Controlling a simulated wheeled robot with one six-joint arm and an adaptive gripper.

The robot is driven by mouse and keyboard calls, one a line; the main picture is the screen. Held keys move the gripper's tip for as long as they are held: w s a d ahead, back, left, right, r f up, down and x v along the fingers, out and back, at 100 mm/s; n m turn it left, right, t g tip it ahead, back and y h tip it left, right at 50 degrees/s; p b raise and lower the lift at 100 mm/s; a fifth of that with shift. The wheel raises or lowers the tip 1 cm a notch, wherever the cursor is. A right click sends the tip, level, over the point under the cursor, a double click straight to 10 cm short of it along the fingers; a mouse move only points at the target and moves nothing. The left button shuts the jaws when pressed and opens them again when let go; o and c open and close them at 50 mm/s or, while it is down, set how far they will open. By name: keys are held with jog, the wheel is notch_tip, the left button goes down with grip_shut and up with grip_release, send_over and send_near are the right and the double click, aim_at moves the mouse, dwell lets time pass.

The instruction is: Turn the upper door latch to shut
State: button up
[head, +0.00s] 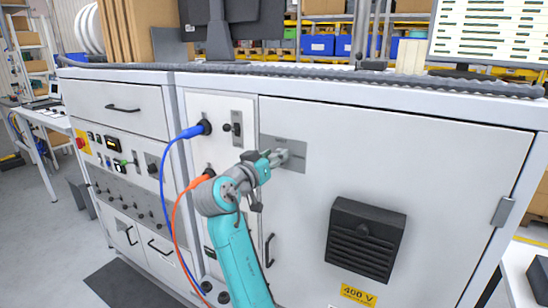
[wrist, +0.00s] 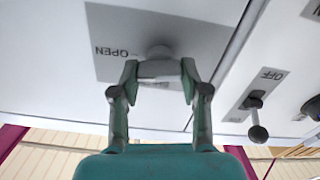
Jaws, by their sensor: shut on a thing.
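The upper door latch is a grey handle on a grey plate (head: 297,160) at the upper left of the large white cabinet door (head: 440,165). In the wrist view the plate (wrist: 105,38) appears upside down with the word OPEN beside the latch's round pivot (wrist: 160,51). My gripper (head: 272,158) is at the latch, and it also shows in the wrist view (wrist: 160,75). Its two fingers are shut on the latch handle (wrist: 160,68). The fingers hide part of the handle, so its exact angle is hard to tell. The door looks flush with the cabinet.
Left of the door is a panel with a black switch (head: 237,123), marked OFF in the wrist view (wrist: 255,104). A blue cable (head: 163,160) and an orange cable (head: 176,205) hang close beside my arm. A black vent (head: 365,240) protrudes from the door.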

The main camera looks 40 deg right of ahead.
jog(key=n, duration=0.4)
jog(key=shift+w, duration=0.1)
jog(key=n, duration=0.4)
jog(key=shift+a+f, duration=0.1)
jog(key=n, duration=0.3)
jog(key=shift+n, duration=0.4)
jog(key=shift+w+f+n, duration=0.1)
jog(key=shift+f+n, duration=0.05)
jog(key=shift+n, duration=1.65)
jog(key=o, duration=1.1)
jog(key=shift+o, duration=0.2)
jog(key=v, duration=1.2)
